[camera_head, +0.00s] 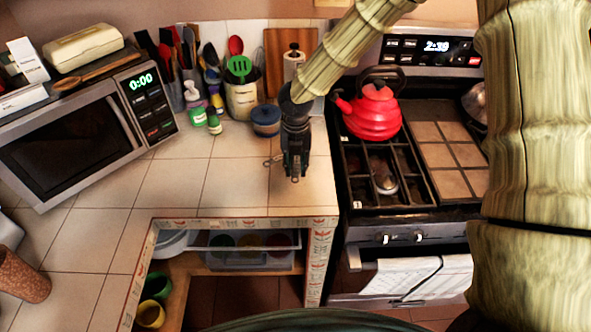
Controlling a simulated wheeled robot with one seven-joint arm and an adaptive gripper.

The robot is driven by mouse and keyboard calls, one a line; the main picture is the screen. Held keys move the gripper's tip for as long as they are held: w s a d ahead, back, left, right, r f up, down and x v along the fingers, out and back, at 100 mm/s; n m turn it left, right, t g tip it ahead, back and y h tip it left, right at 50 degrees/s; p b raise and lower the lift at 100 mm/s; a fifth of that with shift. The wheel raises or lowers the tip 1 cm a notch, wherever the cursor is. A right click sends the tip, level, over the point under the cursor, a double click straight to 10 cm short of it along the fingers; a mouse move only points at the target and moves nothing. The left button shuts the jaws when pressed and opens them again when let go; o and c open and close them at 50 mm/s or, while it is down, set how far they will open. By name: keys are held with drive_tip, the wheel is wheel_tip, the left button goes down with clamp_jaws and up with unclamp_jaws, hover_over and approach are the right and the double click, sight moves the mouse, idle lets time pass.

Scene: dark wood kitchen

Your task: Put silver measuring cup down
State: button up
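My gripper (293,172) points down over the tiled counter (238,182), near its right end beside the stove. A small greyish piece (272,161) shows at the left side of the fingers. It may be part of the silver measuring cup, but it is too small and too hidden by the gripper to be sure. The fingers are dark and seen from above, so I cannot tell whether they are open or shut on something. I cannot tell whether the fingertips touch the counter.
A red kettle (373,112) stands on the stove right of my gripper. A blue lidded jar (266,120), a utensil crock (242,100) and bottles stand behind. A microwave (75,140) is at the left. The counter left of my gripper is clear; its front edge has an open shelf below.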

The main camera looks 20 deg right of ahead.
wheel_tip(320, 180, up, 10)
drive_tip(key=b, duration=0.1)
drive_tip(key=shift+s+b, duration=0.15)
drive_tip(key=shift+b, duration=0.2)
drive_tip(key=shift+a+r, duration=0.1)
